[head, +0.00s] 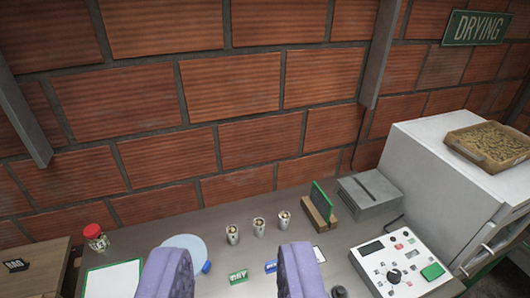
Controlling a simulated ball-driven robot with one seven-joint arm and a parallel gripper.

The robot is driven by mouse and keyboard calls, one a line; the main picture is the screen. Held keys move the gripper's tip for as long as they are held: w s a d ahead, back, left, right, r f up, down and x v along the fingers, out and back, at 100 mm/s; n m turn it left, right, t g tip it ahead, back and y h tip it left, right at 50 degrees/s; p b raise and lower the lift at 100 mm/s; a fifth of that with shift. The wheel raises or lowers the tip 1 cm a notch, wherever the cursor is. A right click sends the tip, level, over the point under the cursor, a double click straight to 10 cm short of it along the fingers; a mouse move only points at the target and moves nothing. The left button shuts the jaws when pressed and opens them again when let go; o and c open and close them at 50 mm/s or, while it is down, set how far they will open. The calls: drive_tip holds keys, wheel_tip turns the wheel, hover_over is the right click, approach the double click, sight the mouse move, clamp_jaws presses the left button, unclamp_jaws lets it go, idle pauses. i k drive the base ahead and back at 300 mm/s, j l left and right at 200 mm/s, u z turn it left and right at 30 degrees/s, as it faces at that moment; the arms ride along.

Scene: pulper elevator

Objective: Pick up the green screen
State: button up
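A thin green panel (322,196), which looks like the green screen, stands upright and slightly tilted in a wooden stand (322,221) on the grey counter. My gripper (233,258) shows at the bottom with its two purple fingers wide apart. It is open, and no object is held between the fingers. The panel is beyond the fingers, up and to the right of the right finger, and apart from it.
Several small cups (258,226) stand left of the wooden stand. A grey slotted box (371,194) is just right of it, with a control panel (400,262) in front. A red-lidded jar (95,238) and a pale blue disc (187,246) are at left. The brick wall is behind.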

sight(322, 204)
drive_tip(key=i+l, duration=0.15)
drive_tip(key=l, duration=0.2)
drive_tip(key=i+l, duration=0.15)
drive_tip(key=l, duration=0.25)
drive_tip(key=i+l+u, duration=0.1)
drive_tip(key=l, duration=0.25)
drive_tip(key=i+l, duration=0.15)
drive_tip(key=l, duration=0.25)
drive_tip(key=i+l, duration=0.15)
drive_tip(key=i, duration=0.15)
drive_tip(key=i+l, duration=0.1)
drive_tip(key=i, duration=0.2)
drive_tip(key=u, duration=0.05)
